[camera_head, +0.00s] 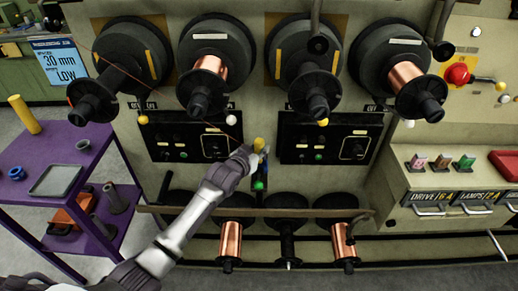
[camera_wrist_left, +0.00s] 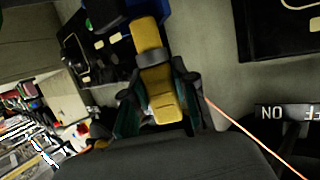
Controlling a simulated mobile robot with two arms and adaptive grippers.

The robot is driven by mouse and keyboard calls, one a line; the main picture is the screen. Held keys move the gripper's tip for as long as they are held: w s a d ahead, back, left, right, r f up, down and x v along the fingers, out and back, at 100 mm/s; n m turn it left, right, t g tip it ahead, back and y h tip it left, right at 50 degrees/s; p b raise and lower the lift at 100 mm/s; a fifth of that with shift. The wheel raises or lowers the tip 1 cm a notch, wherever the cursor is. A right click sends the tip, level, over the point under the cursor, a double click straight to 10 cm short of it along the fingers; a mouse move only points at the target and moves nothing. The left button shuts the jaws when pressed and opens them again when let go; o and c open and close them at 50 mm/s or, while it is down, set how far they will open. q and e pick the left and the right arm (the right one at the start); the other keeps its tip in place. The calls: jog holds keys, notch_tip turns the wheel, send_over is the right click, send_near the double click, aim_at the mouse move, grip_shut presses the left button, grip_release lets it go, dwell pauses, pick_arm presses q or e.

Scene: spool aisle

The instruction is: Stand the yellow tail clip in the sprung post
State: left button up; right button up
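The yellow tail clip (camera_head: 259,145) is at the tip of my left gripper (camera_head: 256,156), in front of the machine between two black control panels. In the left wrist view the clip (camera_wrist_left: 162,98) is yellow with a grey band around it. It sits between the dark, teal-lined fingers of my left gripper (camera_wrist_left: 160,100), which look closed on its sides. A thin copper wire (camera_wrist_left: 250,138) runs off beside the gripper. A small green and blue fitting (camera_head: 260,183) shows just below the clip; whether it is the sprung post, and whether they touch, I cannot tell. My right gripper is not in view.
Several large dark spools (camera_head: 127,52) project from the machine above, with more spools below a brown rail (camera_head: 270,212). A purple cart (camera_head: 95,140) at left carries a tray (camera_head: 55,181) and a yellow cylinder (camera_head: 25,114). A drawered console (camera_head: 450,195) stands right.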

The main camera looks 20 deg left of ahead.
pick_arm(q)
jog(key=o, duration=0.5)
jog(key=shift+c, duration=0.2)
jog(key=v, duration=1.2)
jog(key=s+a+f+g+y, duration=0.15)
jog(key=s+f, duration=0.35)
jog(key=f, duration=0.7)
jog(key=s+a+f+g, duration=0.1)
jog(key=s+f+g, duration=0.3)
jog(key=f, duration=0.8)
jog(key=s+a+f+g+y, duration=0.15)
jog(key=s+f, duration=0.45)
jog(key=f, duration=0.6)
jog(key=s+f+g, duration=0.2)
jog(key=s+f, duration=0.4)
jog(key=s, duration=0.5)
jog(key=s+d+f+g, duration=0.1)
jog(key=s+f, duration=0.5)
jog(key=s, duration=0.6)
jog(key=s+d+f+g, duration=0.1)
jog(key=s+f+g, duration=0.2)
jog(key=s, duration=0.8)
notch_tip(320, 180, down, 3)
jog(key=shift+d+r+b, duration=0.1)
jog(key=shift+d+b, duration=0.1)
jog(key=shift+b, duration=0.2)
